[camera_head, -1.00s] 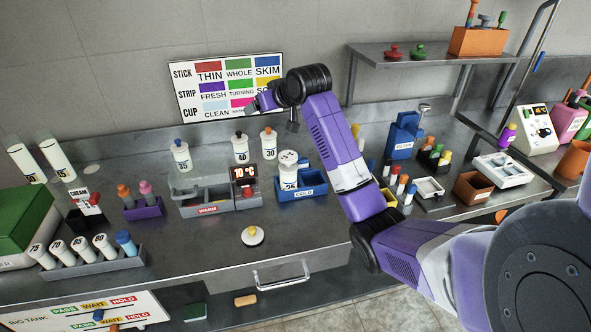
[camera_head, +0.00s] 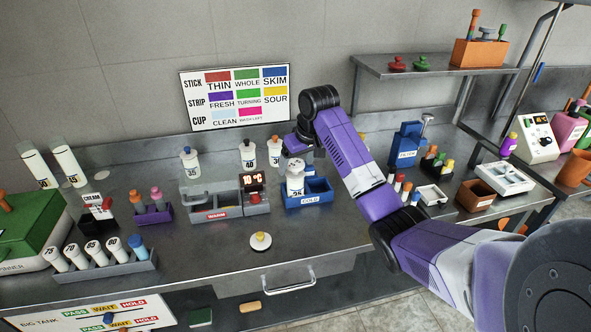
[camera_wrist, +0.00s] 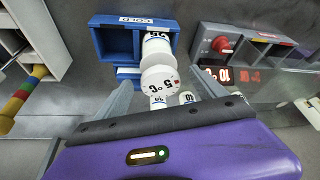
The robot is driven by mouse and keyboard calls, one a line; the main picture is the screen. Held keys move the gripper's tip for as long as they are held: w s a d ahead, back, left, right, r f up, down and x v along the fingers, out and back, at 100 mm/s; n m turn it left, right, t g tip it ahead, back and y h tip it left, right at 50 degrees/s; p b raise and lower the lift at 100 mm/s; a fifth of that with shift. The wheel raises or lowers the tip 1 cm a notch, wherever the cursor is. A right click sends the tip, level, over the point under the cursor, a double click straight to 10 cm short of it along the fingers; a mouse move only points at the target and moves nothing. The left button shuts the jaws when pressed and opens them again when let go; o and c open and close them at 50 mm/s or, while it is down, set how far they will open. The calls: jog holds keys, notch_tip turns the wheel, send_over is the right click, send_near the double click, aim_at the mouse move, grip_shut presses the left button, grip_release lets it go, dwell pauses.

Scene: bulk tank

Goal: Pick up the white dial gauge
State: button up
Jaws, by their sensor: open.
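The white dial gauge (camera_wrist: 160,82) is a round white disc marked "5 °C" with a small red mark. It sits at the white numbered bottle (camera_wrist: 157,42) standing in the blue COLD box (camera_wrist: 112,42). In the head view the gauge (camera_head: 293,166) is the white round top above that bottle (camera_head: 296,186), in the blue box (camera_head: 318,199). My gripper (camera_wrist: 162,84) is open, its fingers on either side of the gauge in the wrist view. Whether they touch it I cannot tell. In the head view my gripper (camera_head: 298,147) is just above the gauge, partly hidden by my arm.
A grey unit with a red "10 °C" display (camera_head: 252,181) stands just left of the blue box. White bottles (camera_head: 248,152) stand behind it. A white disc with a yellow knob (camera_head: 260,241) lies on the clear front counter.

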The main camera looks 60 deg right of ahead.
jog(key=shift+x, duration=1.25)
jog(key=c, duration=1.6)
notch_tip(320, 180, up, 20)
